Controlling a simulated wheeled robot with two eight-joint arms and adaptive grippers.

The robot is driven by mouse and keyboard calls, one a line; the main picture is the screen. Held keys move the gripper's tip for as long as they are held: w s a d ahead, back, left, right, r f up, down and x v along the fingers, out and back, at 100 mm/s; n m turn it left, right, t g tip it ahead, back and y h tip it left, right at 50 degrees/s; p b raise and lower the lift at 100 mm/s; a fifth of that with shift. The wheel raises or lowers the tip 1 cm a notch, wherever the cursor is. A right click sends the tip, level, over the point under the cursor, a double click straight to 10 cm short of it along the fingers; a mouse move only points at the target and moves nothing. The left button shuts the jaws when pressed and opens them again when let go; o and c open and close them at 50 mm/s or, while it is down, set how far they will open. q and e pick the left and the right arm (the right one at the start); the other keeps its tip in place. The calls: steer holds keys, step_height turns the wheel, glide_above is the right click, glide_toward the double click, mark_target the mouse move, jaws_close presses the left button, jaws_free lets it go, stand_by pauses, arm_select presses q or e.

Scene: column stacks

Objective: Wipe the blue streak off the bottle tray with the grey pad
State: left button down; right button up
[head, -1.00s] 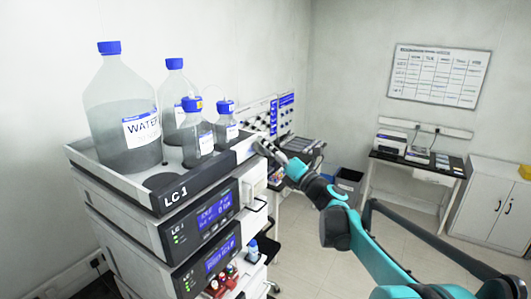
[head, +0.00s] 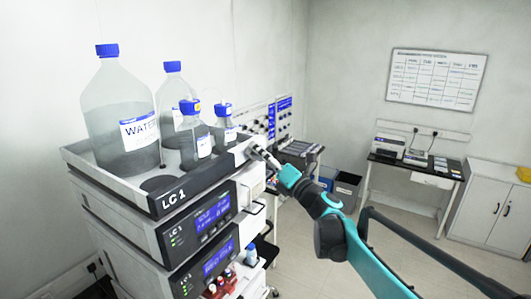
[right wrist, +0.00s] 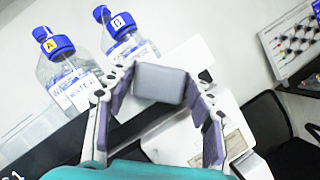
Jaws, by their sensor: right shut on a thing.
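The bottle tray (head: 215,178) is the dark-rimmed tray on top of the LC 1 stack, at the left of the head view. It carries a big WATER bottle (head: 128,137) and several smaller blue-capped bottles (head: 194,150). My right gripper (head: 253,150) is at the tray's right end, beside the bottles. In the right wrist view it is shut on the grey pad (right wrist: 161,83), held between the fingertips. Bottles A (right wrist: 62,62) and B (right wrist: 122,38) stand beyond it. I cannot make out the blue streak in either view. My left gripper is not in view.
Stacked LC modules (head: 210,218) with blue displays stand under the tray. Small red-capped vials (head: 217,290) sit low at the front. A dark bin (head: 346,188) and a printer bench (head: 415,167) stand behind. Open floor lies to the right.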

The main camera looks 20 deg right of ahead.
mark_target(252, 155)
steer(key=shift+s+a, duration=0.45)
steer(key=shift+a, duration=0.2)
steer(key=shift+s+a, duration=0.85)
steer(key=shift+a, duration=0.15)
steer(key=shift+d, duration=0.15)
steer(key=shift+s+d, duration=0.1)
steer(key=shift+d, duration=0.1)
steer(key=shift+s+d, duration=0.8)
steer(key=shift+s, duration=0.3)
steer(key=shift+s+d, duration=0.8)
steer(key=shift+s, duration=0.25)
steer(key=shift+s+d, duration=0.95)
steer(key=shift+s, duration=0.3)
